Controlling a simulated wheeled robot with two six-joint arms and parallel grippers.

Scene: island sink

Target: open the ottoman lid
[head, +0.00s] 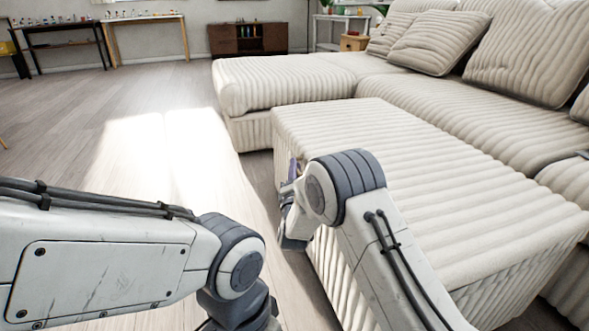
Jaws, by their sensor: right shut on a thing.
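The ottoman (470,200) is a long cream block with ribbed upholstery, standing at the right in front of the sofa. Its lid (400,140) is the flat ribbed top, which looks level and closed. My right gripper (291,190) is at the ottoman's left side, just below the lid's edge, and is shut on the lid there. The wrist hides the exact contact. My left arm comes in at the lower left over the floor; its gripper is below the picture.
A cream ribbed sofa (290,82) with cushions (440,42) runs behind and to the right of the ottoman. The wooden floor (120,130) at the left is clear. Narrow tables and a brown cabinet (248,40) stand by the far wall.

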